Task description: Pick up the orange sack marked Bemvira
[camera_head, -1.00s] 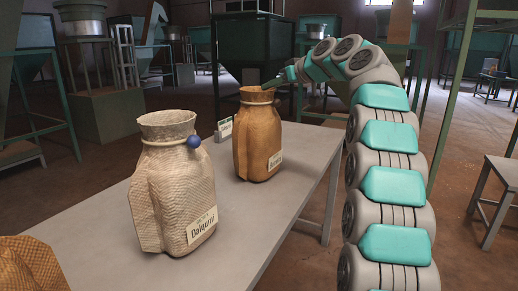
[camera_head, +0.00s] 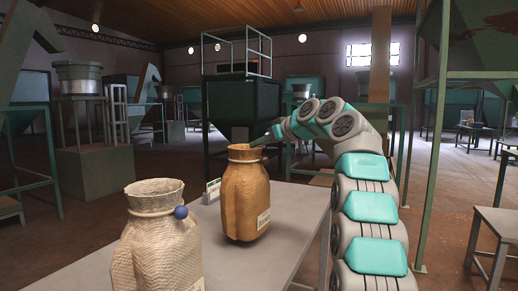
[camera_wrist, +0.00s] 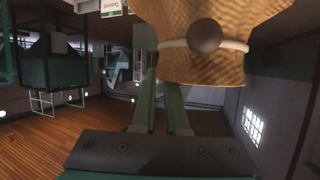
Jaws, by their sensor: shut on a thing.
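The orange-brown sack (camera_head: 245,200) stands upright on the grey table in the head view, with a pale label low on its right side, too small to read. My gripper (camera_head: 264,141) reaches in from the right and is shut on the sack's upper rim. In the wrist view, the sack (camera_wrist: 205,68) fills the top and appears upside down, with a pale cord and a dark round knob at its neck. My gripper's fingers (camera_wrist: 160,88) run up to its rim, and one tip is partly hidden behind the sack.
A cream sack (camera_head: 155,245) with a blue knob stands on the table (camera_head: 285,235) at the front left, cut off by the frame. A small card (camera_head: 213,190) stands behind the orange sack. A green post (camera_head: 432,170) and a grey bench (camera_head: 495,225) are at the right.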

